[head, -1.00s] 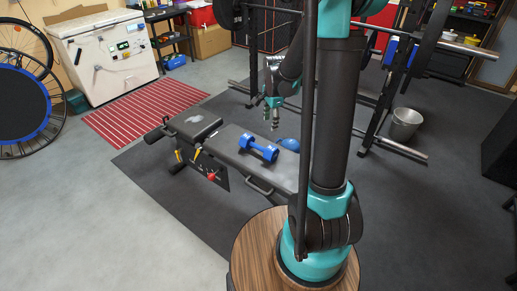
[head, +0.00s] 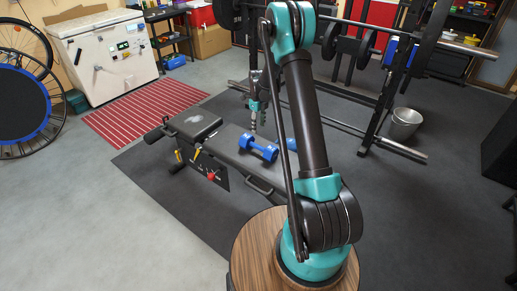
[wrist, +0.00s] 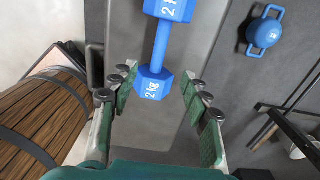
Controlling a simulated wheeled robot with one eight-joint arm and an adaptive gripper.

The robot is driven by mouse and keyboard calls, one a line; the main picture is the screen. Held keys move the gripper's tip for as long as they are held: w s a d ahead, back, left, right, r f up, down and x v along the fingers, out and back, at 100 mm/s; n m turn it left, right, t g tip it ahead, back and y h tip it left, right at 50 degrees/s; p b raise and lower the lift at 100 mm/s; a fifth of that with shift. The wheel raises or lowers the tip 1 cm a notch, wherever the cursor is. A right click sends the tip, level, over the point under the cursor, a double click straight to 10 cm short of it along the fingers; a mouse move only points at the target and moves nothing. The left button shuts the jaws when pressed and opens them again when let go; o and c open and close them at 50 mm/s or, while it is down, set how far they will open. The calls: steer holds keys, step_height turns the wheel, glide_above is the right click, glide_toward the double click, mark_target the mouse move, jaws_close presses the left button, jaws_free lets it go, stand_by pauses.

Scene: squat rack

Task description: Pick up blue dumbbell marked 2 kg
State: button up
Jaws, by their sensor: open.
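The blue dumbbell (head: 259,148) marked 2 kg lies on the black bench pad (head: 228,136). In the wrist view the dumbbell (wrist: 160,45) runs lengthwise up the picture, and its near head with the "2 kg" mark lies between the lines of the two fingers. My gripper (head: 253,128) hangs above the bench, just behind the dumbbell in the head view. In the wrist view my gripper (wrist: 158,88) is open and empty, with green-padded fingers on either side of the near head. I cannot tell the exact height gap.
A blue kettlebell (wrist: 265,32) stands on the floor to the right of the bench; my arm partly hides it in the head view. The squat rack (head: 385,100) with barbells is behind. A metal bucket (head: 404,123) stands at right.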

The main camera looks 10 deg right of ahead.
mark_target(258, 148)
step_height(258, 148, down, 16)
stand_by(0.6)
jaws_close()
stand_by(0.3)
steer(key=shift+r, duration=0.1)
